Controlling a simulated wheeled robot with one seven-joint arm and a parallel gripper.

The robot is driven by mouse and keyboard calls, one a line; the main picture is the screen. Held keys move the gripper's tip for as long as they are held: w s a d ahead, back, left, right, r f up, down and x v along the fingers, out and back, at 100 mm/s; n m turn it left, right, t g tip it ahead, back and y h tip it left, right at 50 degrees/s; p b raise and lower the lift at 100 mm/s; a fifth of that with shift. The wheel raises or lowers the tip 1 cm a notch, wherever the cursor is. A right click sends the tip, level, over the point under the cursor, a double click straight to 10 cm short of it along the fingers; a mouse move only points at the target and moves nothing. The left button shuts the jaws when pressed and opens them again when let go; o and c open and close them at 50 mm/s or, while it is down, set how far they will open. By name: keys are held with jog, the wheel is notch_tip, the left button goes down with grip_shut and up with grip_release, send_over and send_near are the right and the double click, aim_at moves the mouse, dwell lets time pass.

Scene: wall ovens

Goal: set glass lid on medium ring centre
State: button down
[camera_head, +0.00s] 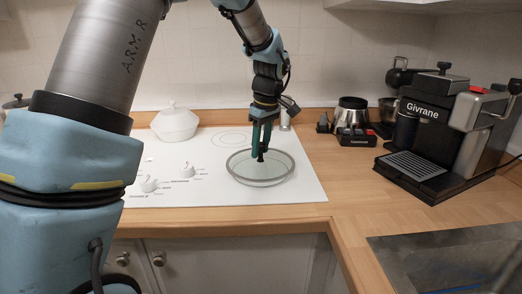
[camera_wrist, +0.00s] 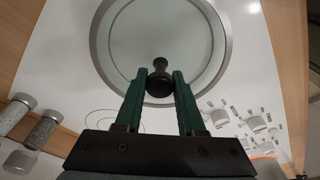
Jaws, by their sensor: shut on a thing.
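The round glass lid (camera_head: 272,176) has a grey rim and a black knob in its middle. It is at the right part of the white cooktop (camera_head: 300,188). My gripper (camera_head: 261,152) points down over the lid and is shut on the knob. In the wrist view the green fingers (camera_wrist: 158,92) stand on either side of the black knob (camera_wrist: 159,72), and the lid (camera_wrist: 190,28) fills the upper middle. I cannot tell whether the lid touches the cooktop or hangs just above it. Ring marks (camera_head: 231,138) show behind the lid; any ring under it is hard to make out.
A white lidded pot (camera_head: 175,123) stands at the back of the cooktop. White knobs (camera_head: 187,171) line its front left. Shakers (camera_wrist: 40,130) stand behind. A coffee machine (camera_head: 445,130) and small appliances (camera_head: 354,122) are on the wooden counter (camera_head: 350,185) at right, with bare counter between.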

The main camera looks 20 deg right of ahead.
jog(key=shift+f, duration=0.85)
jog(key=shift+f, duration=0.15)
jog(key=c, duration=0.5)
grip_release()
